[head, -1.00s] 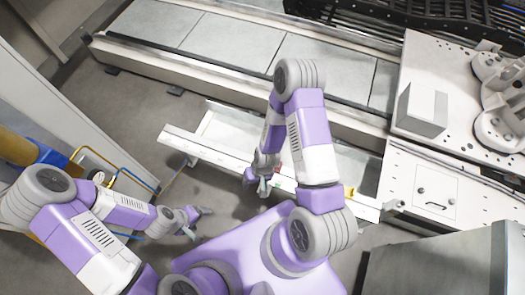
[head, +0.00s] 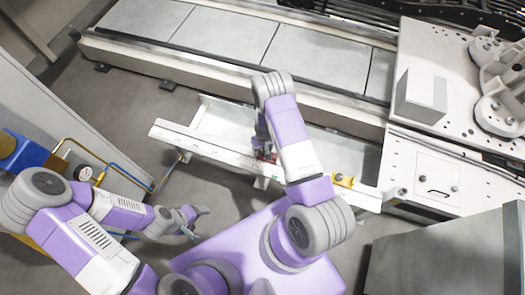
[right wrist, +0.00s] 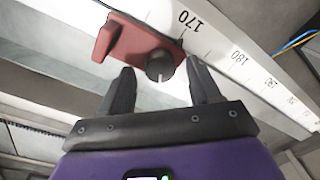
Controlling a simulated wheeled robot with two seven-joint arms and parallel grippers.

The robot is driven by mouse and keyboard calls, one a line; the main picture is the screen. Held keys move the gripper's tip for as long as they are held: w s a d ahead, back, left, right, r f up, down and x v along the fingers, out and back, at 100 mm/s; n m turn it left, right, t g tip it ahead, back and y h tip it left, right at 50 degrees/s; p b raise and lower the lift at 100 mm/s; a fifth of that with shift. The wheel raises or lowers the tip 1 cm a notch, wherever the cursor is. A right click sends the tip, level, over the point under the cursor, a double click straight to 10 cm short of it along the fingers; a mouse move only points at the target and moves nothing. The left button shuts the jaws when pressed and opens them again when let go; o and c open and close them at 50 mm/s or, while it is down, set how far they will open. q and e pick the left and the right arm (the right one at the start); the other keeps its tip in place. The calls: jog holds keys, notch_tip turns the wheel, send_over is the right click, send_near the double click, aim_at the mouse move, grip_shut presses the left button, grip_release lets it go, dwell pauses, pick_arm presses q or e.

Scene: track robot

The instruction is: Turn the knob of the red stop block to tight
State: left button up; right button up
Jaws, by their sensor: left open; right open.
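The red stop block (right wrist: 139,42) sits on the white scale rail (right wrist: 235,60), by the 170 mark, in the right wrist view. Its dark round knob (right wrist: 160,65) has a pale line on it and faces my right gripper (right wrist: 162,85). That gripper is open, with one finger on each side of the knob; I cannot tell whether either touches it. In the head view a small part of the red block (head: 272,156) shows beside my right arm, which hides most of that gripper. My left gripper (head: 200,222) is open and empty, away from the rail at lower left.
A yellow piece (head: 343,180) sits near the rail's right end. A grey cabinet (head: 450,255) stands at lower right. Blue and yellow pipes with a gauge (head: 85,173) are at left, near my left arm. Open floor lies left of the rail.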

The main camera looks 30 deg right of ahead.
jog(key=shift+f, duration=0.35)
jog(key=c, duration=1)
jog(key=shift+c, duration=0.2)
